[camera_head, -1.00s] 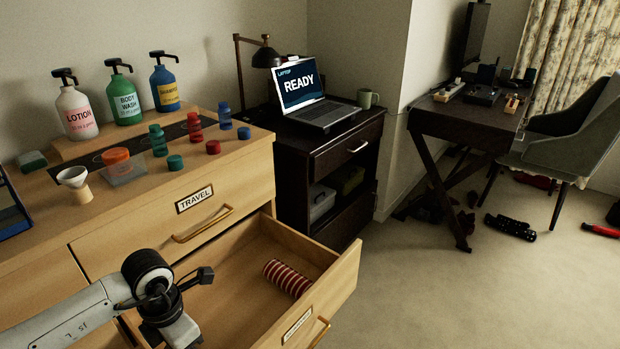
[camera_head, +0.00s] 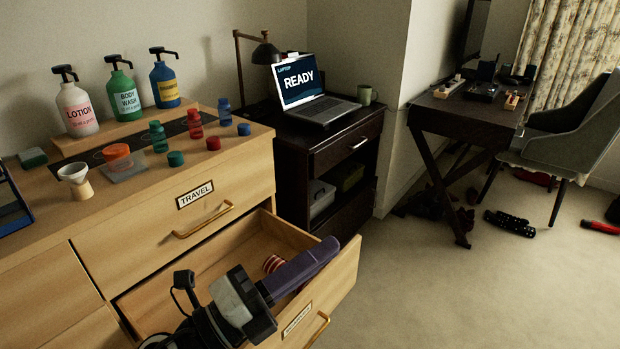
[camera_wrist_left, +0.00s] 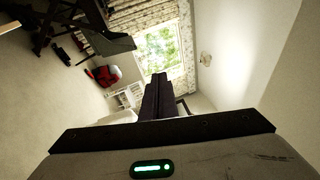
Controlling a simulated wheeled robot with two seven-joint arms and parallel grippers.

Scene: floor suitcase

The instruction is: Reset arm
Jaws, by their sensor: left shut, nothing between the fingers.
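My left gripper (camera_head: 328,250) reaches over the open lower drawer (camera_head: 337,288) of the wooden dresser, its dark fingers pointing up and to the right. The fingers are together with nothing between them. In the left wrist view the shut fingers (camera_wrist_left: 158,90) point out into the room, toward the window. A red-and-white striped roll (camera_head: 272,264) lies in the drawer, mostly hidden behind my gripper. My right gripper is in neither view.
The upper drawer, labelled TRAVEL (camera_head: 195,195), is shut. Pump bottles, including the lotion (camera_head: 78,110), and small bottles and caps stand on the dresser top. A dark nightstand (camera_head: 345,150) holds a laptop (camera_head: 305,95). A desk (camera_head: 465,120) is further right; open carpet lies before it.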

